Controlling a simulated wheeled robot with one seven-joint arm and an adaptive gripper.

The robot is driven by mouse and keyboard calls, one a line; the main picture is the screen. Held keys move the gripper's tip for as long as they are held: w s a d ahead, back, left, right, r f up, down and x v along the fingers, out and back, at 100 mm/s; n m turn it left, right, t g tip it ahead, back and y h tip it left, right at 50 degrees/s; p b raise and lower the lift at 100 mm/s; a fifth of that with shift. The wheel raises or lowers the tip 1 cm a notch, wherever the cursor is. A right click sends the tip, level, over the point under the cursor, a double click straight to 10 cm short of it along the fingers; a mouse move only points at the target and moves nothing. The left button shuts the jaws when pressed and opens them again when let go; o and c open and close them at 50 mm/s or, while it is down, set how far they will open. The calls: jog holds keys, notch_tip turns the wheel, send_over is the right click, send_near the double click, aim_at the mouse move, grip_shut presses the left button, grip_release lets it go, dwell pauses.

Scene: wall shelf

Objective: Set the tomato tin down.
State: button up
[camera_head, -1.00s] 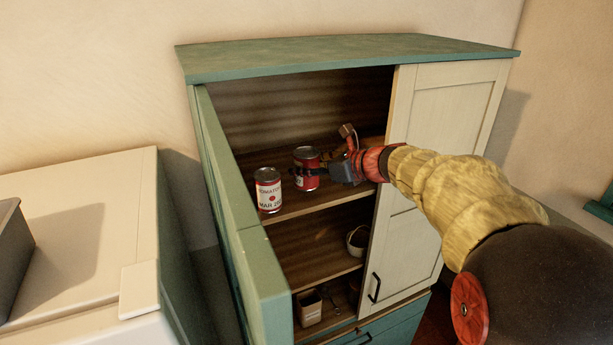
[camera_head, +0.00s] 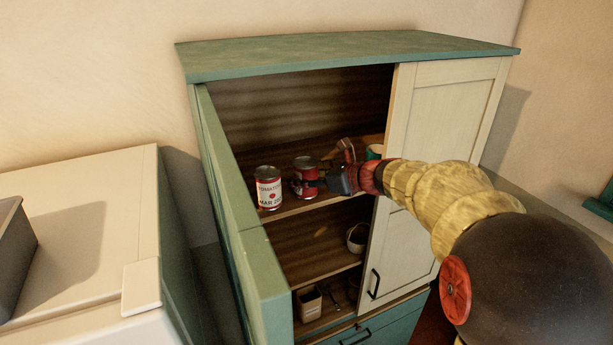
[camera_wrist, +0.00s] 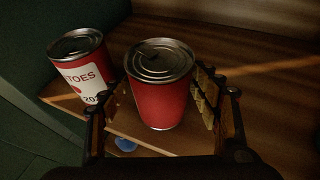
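The tin in my gripper (camera_head: 322,184) is red with a silver lid (camera_head: 306,178). It stands upright over the front of the upper shelf (camera_head: 330,199). In the wrist view the red tin (camera_wrist: 160,100) lies between the two fingers (camera_wrist: 160,108), with golden pads along its right side. Its base looks at or very near the shelf; I cannot tell if it touches. A second tin, with a white tomato label (camera_head: 269,188), stands on the shelf just to the left; it also shows in the wrist view (camera_wrist: 82,70), with a narrow gap between the tins.
A green cup (camera_head: 374,152) is partly hidden behind my wrist. The open teal door (camera_head: 235,200) bounds the left; the closed cream door (camera_head: 430,120) bounds the right. A bowl (camera_head: 357,238) and a box (camera_head: 309,303) stand on lower shelves. Bare shelf lies behind the tins.

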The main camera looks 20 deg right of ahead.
jog(key=shift+o, duration=0.3)
jog(key=shift+r, duration=0.2)
jog(key=shift+s+d+r, duration=0.1)
jog(key=shift+s+d, duration=0.1)
jog(key=shift+s, duration=0.05)
jog(key=b+v, duration=0.2)
jog(key=v, duration=0.9)
jog(key=s+a+f+n+g, duration=0.3)
jog(key=s+a+f+n, duration=0.1)
jog(key=s+a+n, duration=0.35)
jog(key=s+a+f+n+g, duration=0.3)
jog(key=s+a+n, duration=0.3)
jog(key=a+n, duration=0.25)
jog(key=s+f+n+h, duration=0.5)
jog(key=s+f+n, duration=0.1)
jog(key=s+n, duration=0.7)
jog(key=a+n, duration=0.1)
jog(key=n, duration=0.1)
jog(key=shift+f+n+g, duration=0.2)
jog(key=shift+n+g, duration=0.1)
jog(key=shift+g, duration=0.1)
